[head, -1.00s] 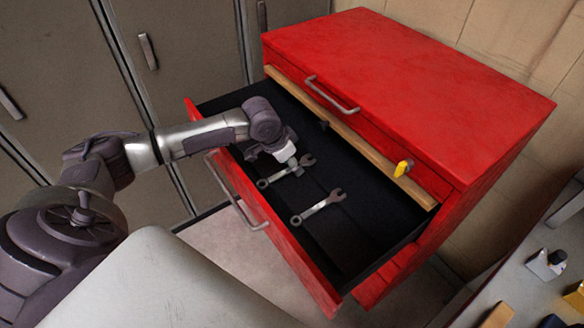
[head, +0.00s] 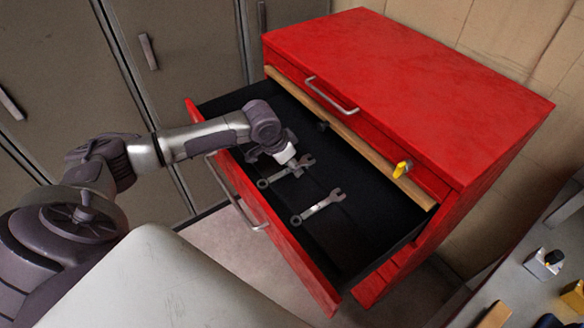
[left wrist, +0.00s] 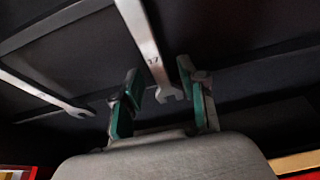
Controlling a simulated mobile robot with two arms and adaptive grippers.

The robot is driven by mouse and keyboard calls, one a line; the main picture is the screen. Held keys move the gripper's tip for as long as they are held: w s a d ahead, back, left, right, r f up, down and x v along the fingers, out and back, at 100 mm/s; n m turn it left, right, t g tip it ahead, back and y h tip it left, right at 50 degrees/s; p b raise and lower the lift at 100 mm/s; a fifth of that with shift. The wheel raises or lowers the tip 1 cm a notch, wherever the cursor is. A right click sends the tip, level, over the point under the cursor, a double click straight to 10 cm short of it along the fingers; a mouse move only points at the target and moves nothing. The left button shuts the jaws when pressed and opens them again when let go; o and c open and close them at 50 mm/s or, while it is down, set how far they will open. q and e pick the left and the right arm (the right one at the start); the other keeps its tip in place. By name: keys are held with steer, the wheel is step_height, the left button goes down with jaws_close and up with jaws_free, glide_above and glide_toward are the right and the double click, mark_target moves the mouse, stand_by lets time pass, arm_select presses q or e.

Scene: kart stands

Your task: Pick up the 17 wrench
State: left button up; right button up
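The 17 wrench (head: 273,179) lies in the open drawer, the farther of two grey wrenches in the head view. In the left wrist view the 17 wrench (left wrist: 146,40) shows its mark "17", and its open jaw end lies in the picture between my fingers. My left gripper (left wrist: 163,100) is open, its two green-edged fingers apart. In the head view the left gripper (head: 291,163) is just over the wrench's jaw end and partly hides it. I cannot tell whether the fingers touch it. My right gripper is not in view.
A second wrench (head: 318,206) lies nearer in the same black drawer (head: 365,235); it also shows in the left wrist view (left wrist: 45,94). The drawer's red front and handle (head: 240,205) stand under my left arm. The red cabinet (head: 410,75) rises behind the drawer.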

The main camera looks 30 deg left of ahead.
arm_select(q)
jaws_close()
